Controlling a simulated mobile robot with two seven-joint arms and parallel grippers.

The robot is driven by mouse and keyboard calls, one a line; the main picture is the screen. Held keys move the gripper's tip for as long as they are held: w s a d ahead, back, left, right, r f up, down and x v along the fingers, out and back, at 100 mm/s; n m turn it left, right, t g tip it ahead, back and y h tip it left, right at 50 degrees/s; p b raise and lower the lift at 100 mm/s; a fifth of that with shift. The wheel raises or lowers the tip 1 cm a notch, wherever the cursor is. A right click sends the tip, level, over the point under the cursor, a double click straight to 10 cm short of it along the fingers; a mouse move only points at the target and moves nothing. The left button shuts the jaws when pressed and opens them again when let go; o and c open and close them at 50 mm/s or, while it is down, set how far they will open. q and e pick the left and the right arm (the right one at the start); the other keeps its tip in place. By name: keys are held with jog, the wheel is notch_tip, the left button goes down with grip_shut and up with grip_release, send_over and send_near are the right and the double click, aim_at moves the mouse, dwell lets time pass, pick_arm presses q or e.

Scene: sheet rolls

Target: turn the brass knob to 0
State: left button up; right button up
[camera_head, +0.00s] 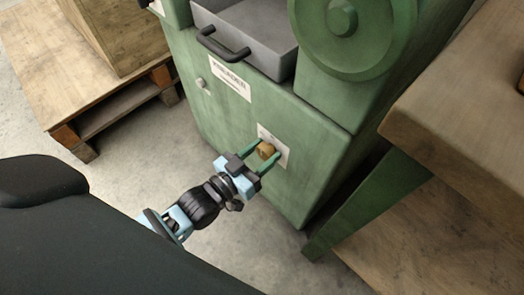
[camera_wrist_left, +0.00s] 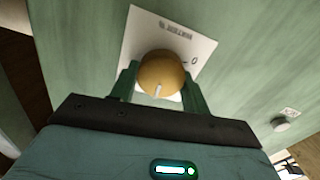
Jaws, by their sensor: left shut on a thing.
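The brass knob (camera_head: 265,151) sits on a white label plate (camera_head: 284,158) on the front of the green machine (camera_head: 316,129). In the left wrist view the knob (camera_wrist_left: 161,74) is round, with a pale pointer mark low on its face. A "0" is printed on the plate (camera_wrist_left: 203,40) to the right of the knob, and the mark does not point at it. My left gripper (camera_head: 262,154) is shut on the knob, with its green fingers (camera_wrist_left: 160,92) on either side. My right gripper is not in view.
A grey drawer (camera_head: 248,40) with a dark handle and a green wheel (camera_head: 345,25) are above the knob. A small pale knob (camera_head: 201,83) is to the left. A wooden bench (camera_head: 465,110) stands close on the right, and a pallet (camera_head: 100,85) at the left.

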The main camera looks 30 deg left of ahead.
pick_arm(q)
jog(key=n+p, duration=0.2)
jog(key=n, duration=0.1)
jog(key=shift+a+n, duration=0.1)
jog(key=shift+n, duration=0.3)
jog(key=n+p, duration=0.1)
jog(key=n, duration=0.1)
jog(key=shift+n, duration=0.4)
jog(key=n, duration=0.2)
jog(key=shift+f+n, duration=0.15)
jog(key=shift+n, duration=0.25)
jog(key=n, duration=0.3)
jog(key=shift+a+f+n, duration=0.1)
jog(key=shift+f+n, duration=0.05)
jog(key=shift+n, duration=0.15)
jog(key=n, duration=0.2)
jog(key=shift+n+b, duration=0.35)
jog(key=shift+n, duration=0.05)
jog(key=n, duration=0.2)
jog(key=shift+f+n+b, duration=0.15)
jog(key=shift+n+b, duration=0.15)
jog(key=shift+b, duration=0.1)
jog(key=n+b, duration=0.1)
jog(key=n, duration=0.2)
jog(key=shift+n+b, duration=0.3)
jog(key=shift+n, duration=0.5)
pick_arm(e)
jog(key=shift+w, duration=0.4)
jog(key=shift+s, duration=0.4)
